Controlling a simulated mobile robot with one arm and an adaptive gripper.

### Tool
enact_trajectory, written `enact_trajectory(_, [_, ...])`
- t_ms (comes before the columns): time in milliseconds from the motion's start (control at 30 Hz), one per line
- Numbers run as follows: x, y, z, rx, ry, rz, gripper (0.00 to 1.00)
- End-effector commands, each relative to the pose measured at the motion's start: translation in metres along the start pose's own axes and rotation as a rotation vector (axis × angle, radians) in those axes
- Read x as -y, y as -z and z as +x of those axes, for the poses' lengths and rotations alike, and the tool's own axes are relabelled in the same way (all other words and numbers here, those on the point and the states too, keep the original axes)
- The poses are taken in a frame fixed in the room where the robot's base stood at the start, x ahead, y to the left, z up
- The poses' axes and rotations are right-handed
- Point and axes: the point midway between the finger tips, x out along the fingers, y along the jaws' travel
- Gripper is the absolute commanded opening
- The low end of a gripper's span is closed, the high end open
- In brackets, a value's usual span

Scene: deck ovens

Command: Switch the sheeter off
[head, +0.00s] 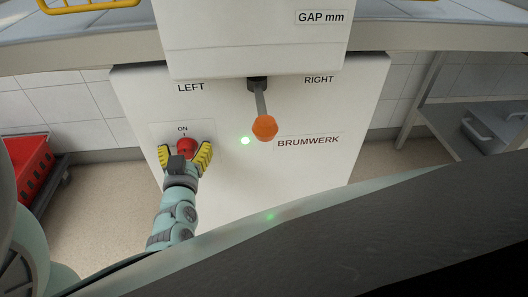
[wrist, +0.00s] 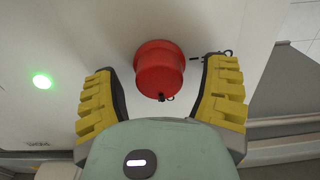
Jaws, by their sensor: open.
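The sheeter (head: 230,195) is a white cabinet marked BRUMWERK, with LEFT and RIGHT labels. A red round knob (head: 187,147) sits on its front under the label ON 1; it also shows in the wrist view (wrist: 158,69). My gripper (head: 186,153) is open, with one yellow finger on each side of the knob. In the wrist view the fingers (wrist: 163,95) stand apart from the knob, with gaps on both sides. A green light (head: 245,141) glows right of the knob. The label below the knob is hidden by my gripper.
A lever with an orange knob (head: 265,128) hangs from the upper housing, right of the green light. A red crate (head: 32,165) stands at the left. A grey shelf unit (head: 470,110) is at the right. Open floor lies beside the cabinet.

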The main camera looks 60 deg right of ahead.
Motion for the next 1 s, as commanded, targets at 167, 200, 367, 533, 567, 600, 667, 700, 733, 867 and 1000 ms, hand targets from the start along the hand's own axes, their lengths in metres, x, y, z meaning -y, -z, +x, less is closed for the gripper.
enact_trajectory(167, [0.0006,-0.0001,0.0022,0.001,0.001,0.0,0.74])
enact_trajectory(200, [0.0006,0.0,0.0022,0.0,0.001,0.0,0.74])
enact_trajectory(367, [0.0005,0.0,0.002,0.0,0.001,0.0,0.73])
enact_trajectory(533, [0.0003,0.0,0.002,0.0,0.001,0.0,0.56])
enact_trajectory(567, [0.0003,0.0,0.002,0.0,0.001,0.0,0.52])
enact_trajectory(600, [0.0003,0.0,0.002,0.0,0.001,0.0,0.48])
enact_trajectory(667, [0.0003,-0.0001,0.002,0.001,0.001,0.0,0.42])
enact_trajectory(700, [0.0002,-0.0001,0.002,0.001,0.001,0.0,0.38])
enact_trajectory(733, [0.0002,-0.0001,0.002,0.001,0.001,0.0,0.35])
enact_trajectory(867, [0.0002,-0.0001,0.002,0.0,0.0,0.0,0.21])
enact_trajectory(1000, [0.0001,-0.0002,0.002,0.001,0.0,0.0,0.07])
